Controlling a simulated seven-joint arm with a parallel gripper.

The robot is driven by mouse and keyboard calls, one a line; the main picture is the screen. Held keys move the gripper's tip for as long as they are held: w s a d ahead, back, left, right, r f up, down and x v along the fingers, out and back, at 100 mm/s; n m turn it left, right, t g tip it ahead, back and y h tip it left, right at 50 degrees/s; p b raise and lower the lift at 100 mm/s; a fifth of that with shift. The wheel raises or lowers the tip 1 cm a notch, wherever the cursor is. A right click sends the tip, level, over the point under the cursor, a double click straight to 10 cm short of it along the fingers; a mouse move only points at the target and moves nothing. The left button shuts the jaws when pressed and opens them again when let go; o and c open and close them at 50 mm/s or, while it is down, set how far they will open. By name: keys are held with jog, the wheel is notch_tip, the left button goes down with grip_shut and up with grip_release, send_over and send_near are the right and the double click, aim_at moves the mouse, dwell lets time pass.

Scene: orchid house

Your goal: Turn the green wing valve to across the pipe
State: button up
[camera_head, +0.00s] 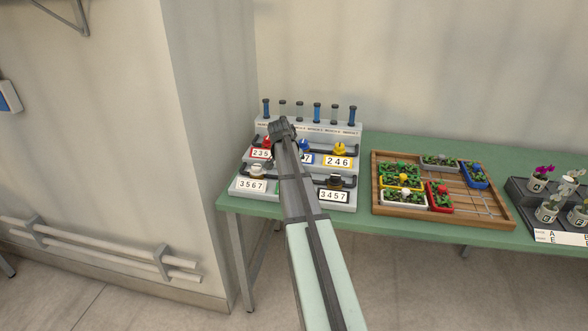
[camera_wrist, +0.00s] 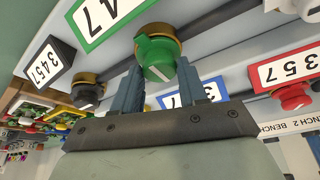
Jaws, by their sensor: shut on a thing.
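The green wing valve (camera_wrist: 156,54) shows in the wrist view on a gold-coloured collar, with a pale mark on its front. My gripper (camera_wrist: 160,66) has one finger on each side of its wing and is shut on it. My arm hides the green valve in the head view. A grey pipe runs behind the valve, partly covered; I cannot tell the wing's exact angle to it. A green-framed number plate (camera_wrist: 108,18), ending in 47, is next to the valve.
Close by are a red valve (camera_wrist: 294,96), a black valve (camera_wrist: 87,92) and a blue-framed plate (camera_wrist: 192,97). The stepped panel also carries a yellow valve (camera_head: 340,148) and a white valve (camera_head: 257,170). A wooden tray (camera_head: 446,213) of planters stands right on the green bench (camera_head: 380,232).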

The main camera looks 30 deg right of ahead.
dwell(0.4)
jog(key=o, duration=1)
jog(key=shift+o, duration=0.2)
jog(key=v, duration=1.3)
jog(key=shift+a+r, duration=0.2)
jog(key=shift+r, duration=0.15)
